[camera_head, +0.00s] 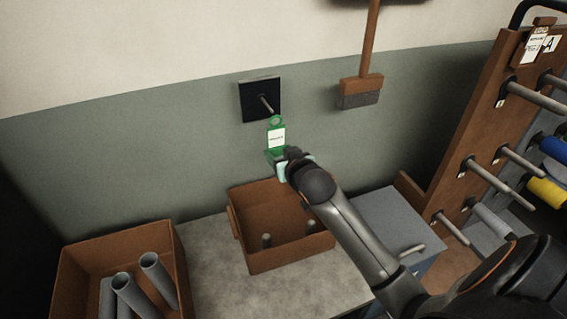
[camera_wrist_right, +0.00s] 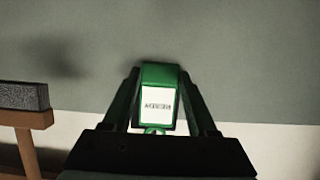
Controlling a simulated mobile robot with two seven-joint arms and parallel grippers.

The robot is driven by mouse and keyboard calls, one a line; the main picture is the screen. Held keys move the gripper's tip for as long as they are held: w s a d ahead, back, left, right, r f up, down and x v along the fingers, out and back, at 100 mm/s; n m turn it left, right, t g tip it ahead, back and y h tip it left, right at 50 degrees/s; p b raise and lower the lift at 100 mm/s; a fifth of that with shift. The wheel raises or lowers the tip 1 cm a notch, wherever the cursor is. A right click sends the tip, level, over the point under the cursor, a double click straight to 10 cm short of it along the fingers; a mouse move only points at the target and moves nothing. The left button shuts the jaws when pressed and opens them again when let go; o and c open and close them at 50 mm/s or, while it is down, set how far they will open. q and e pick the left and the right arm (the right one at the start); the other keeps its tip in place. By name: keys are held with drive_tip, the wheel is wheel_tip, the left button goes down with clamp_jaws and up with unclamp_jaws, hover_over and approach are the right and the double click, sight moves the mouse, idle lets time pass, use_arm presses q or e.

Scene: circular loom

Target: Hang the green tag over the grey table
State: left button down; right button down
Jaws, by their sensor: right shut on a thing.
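The green tag (camera_head: 277,132) has a white label and a ring at its top. My right gripper (camera_head: 281,161) is shut on its lower end and holds it upright in front of the wall. In the right wrist view the tag (camera_wrist_right: 159,92) sits between the two fingers (camera_wrist_right: 160,105). A dark square plate (camera_head: 258,99) with a short peg (camera_head: 265,103) is on the wall above the grey table (camera_head: 210,262). The tag's ring appears just below the peg's tip; I cannot tell whether they touch. My left gripper is not in view.
A brown bin (camera_head: 236,222) with a few pegs stands on the table under my right gripper. Another brown box (camera_head: 75,262) holds grey tubes at the left. A brush (camera_head: 360,90) hangs on the wall. A brown rack (camera_head: 466,130) with rods stands at the right.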

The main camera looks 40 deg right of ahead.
drive_tip(key=shift+w+d, duration=0.1)
drive_tip(key=shift+w, duration=0.25)
drive_tip(key=shift+r, duration=0.15)
drive_tip(key=shift+r+p, duration=0.25)
drive_tip(key=shift+p, duration=0.35)
drive_tip(key=shift+p, duration=0.35)
drive_tip(key=shift+f, duration=0.1)
drive_tip(key=shift+w, duration=0.25)
